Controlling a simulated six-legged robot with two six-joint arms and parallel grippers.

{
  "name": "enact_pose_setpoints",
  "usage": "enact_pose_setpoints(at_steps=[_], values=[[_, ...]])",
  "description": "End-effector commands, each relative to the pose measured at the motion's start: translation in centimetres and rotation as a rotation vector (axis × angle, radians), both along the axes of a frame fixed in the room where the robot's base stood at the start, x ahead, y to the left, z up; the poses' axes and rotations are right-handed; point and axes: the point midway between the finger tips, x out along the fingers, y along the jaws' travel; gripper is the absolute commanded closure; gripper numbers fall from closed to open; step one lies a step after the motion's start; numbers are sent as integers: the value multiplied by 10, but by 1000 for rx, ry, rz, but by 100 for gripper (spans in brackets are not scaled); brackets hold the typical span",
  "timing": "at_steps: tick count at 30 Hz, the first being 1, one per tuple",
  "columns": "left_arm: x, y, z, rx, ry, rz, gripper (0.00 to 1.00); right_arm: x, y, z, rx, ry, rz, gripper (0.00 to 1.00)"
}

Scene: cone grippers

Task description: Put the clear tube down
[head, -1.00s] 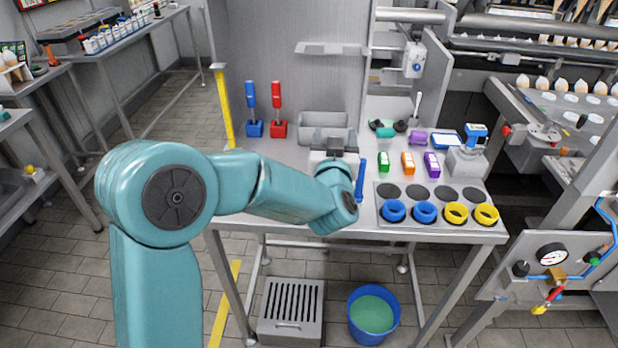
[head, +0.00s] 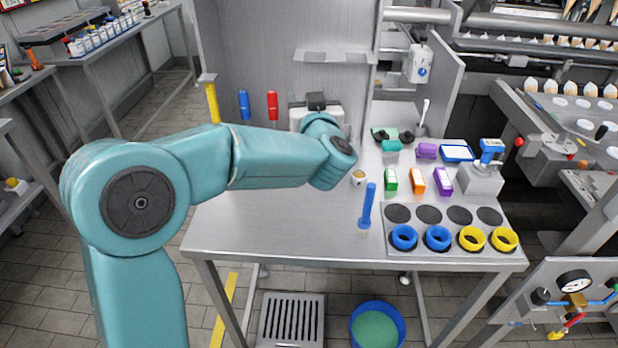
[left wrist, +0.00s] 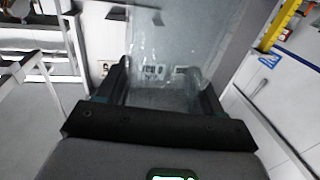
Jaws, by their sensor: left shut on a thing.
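The clear tube (left wrist: 165,45) shows in the left wrist view as a wide, see-through shape between the two dark fingers. My left gripper (left wrist: 162,82) is shut on it. In the head view my left gripper (head: 317,103) is at the back of the steel table (head: 275,220), mostly behind my teal forearm. The tube cannot be made out there, and whether it touches anything below is hidden. My right gripper is not in view.
A blue upright tool (head: 367,207) and a small cup (head: 358,179) stand right of my arm. Blue and yellow rings sit on a plate (head: 447,251) at front right. A blue (head: 244,106) and a red-handled tool (head: 272,106) stand at back left. The table's front left is bare.

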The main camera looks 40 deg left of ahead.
Motion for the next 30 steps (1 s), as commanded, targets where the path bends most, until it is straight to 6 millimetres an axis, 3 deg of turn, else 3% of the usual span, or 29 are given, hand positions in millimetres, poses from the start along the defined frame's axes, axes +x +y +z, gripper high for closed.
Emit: enact_pose_setpoints(at_steps=[1,3,10,19,25,30], values=[[-1,0,-21,1,9,1,78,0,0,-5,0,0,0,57],[-1,-1,-42,1,9,0,78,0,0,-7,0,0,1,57],[-2,0,-101,0,6,0,78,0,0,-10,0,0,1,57],[-1,2,-130,-1,2,1,78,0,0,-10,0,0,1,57],[1,3,-162,-1,4,1,78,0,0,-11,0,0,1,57],[1,3,-164,-1,-1,0,78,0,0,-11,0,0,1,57]])
